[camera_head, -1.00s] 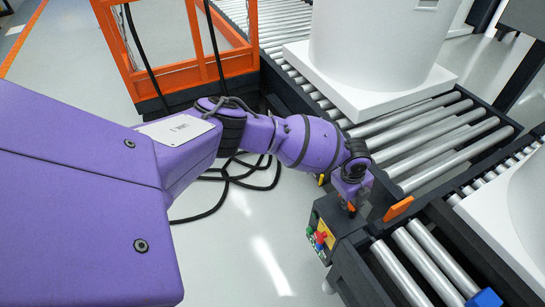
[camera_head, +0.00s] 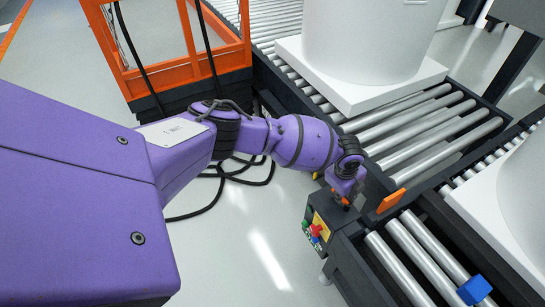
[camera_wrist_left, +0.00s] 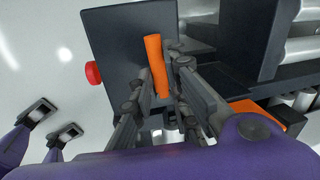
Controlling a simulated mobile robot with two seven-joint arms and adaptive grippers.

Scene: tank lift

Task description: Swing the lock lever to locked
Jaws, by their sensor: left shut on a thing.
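The lock lever shows as an orange handle (camera_wrist_left: 157,65) on a dark control box (camera_wrist_left: 119,45) in the left wrist view. In the head view the box (camera_head: 322,215) stands at the front corner of the roller conveyor, and only a bit of orange shows at the gripper. My left gripper (camera_head: 346,194) reaches down onto the lever from above. In the left wrist view its dark fingers (camera_wrist_left: 160,98) are shut around the lower part of the handle, which is partly hidden by them. My right gripper is not in view.
A red button (camera_wrist_left: 93,73) sticks out of the box's side. An orange block (camera_head: 391,200) sits on the conveyor frame beside the gripper. A large white tank (camera_head: 368,35) stands on the rollers behind. A blue block (camera_head: 474,290) is at lower right. Black cables (camera_head: 230,180) lie on the floor.

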